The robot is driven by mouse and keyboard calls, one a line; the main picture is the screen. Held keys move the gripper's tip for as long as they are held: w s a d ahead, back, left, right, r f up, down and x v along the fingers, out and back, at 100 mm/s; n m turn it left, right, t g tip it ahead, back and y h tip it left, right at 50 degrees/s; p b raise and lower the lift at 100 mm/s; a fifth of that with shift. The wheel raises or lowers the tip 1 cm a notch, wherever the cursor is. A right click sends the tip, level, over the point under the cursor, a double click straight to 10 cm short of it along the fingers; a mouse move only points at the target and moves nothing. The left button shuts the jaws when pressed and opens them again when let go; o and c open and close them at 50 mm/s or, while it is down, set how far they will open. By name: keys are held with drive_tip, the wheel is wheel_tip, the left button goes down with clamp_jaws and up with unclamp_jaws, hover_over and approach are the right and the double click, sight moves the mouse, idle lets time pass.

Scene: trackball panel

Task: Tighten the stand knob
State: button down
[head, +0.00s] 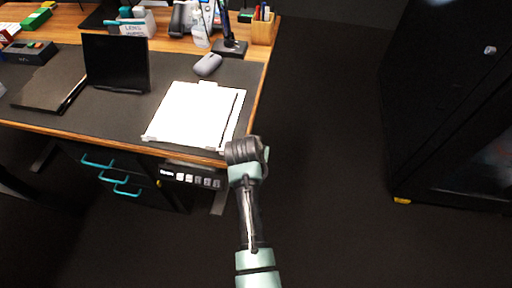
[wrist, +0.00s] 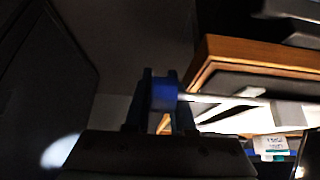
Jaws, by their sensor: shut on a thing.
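In the wrist view my gripper (wrist: 160,82) has its two dark fingers closed around a small blue knob-like piece (wrist: 164,95). A pale thin rod (wrist: 215,98) runs from this piece to the right, in front of the desk edge. I cannot tell what the rod's far end joins. In the head view my arm's grey end (head: 246,151) is just off the desk's front right corner, and the fingers and blue piece are hidden. A black stand (head: 231,47) with an upright post is at the back right of the desk, apart from my arm.
The wooden desk (head: 262,82) carries a white paper clipboard (head: 192,115), a grey mouse (head: 207,64), a dark screen (head: 116,63) and a pen holder (head: 265,27). A control panel (head: 190,176) hangs under its front edge. A black cabinet (head: 440,100) stands right; floor between is clear.

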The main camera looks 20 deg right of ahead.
drive_tip(key=c, duration=0.8)
unclamp_jaws()
drive_tip(key=shift+o, duration=0.2)
drive_tip(key=shift+a+b, duration=0.1)
drive_tip(key=shift+b, duration=0.25)
